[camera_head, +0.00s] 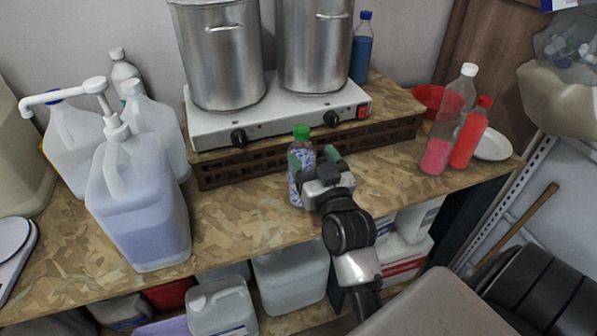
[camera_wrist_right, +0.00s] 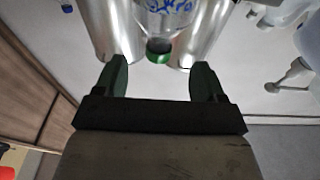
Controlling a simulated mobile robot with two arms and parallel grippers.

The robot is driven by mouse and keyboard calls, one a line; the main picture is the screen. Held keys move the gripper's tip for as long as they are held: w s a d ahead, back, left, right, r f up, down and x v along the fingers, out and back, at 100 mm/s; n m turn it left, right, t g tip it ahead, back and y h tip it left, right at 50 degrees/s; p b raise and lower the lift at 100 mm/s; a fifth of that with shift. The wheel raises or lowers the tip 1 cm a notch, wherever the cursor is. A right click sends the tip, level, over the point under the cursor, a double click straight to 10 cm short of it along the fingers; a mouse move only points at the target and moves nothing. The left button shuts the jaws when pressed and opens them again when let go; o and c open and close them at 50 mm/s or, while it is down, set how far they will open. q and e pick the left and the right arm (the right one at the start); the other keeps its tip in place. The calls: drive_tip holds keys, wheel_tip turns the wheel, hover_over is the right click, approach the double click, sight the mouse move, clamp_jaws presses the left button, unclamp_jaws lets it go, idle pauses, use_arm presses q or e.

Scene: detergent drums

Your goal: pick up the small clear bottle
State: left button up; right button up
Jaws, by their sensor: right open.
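The small clear bottle (camera_head: 300,171) with a green cap and blue markings stands upright on the wooden counter, in front of the hotplate. In the right wrist view the bottle (camera_wrist_right: 172,18) appears upside down, its green cap showing just beyond and between the fingertips. My right gripper (camera_head: 316,160) is open, its two green fingers close to the bottle in the head view. In the wrist view the gripper (camera_wrist_right: 158,75) has nothing between its fingers. I cannot tell whether a finger touches the bottle. My left gripper is not in view.
A white hotplate (camera_head: 280,116) with two steel pots (camera_head: 217,55) stands behind the bottle on a wooden riser. A large pump jug (camera_head: 140,205) is to the left. A pink-filled bottle (camera_head: 437,155) and a red bottle (camera_head: 470,135) stand to the right.

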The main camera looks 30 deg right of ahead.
sight(304, 141)
drive_tip(key=shift+x, duration=0.9)
drive_tip(key=shift+w+d+p, duration=0.1)
drive_tip(key=shift+w+p, duration=0.25)
drive_tip(key=p+x, duration=0.2)
drive_tip(key=x, duration=0.2)
drive_tip(key=shift+f, duration=0.1)
drive_tip(key=shift+w+d, duration=0.1)
drive_tip(key=shift+w, duration=0.1)
drive_tip(key=shift+s, duration=0.1)
drive_tip(key=shift+c, duration=0.9)
clamp_jaws()
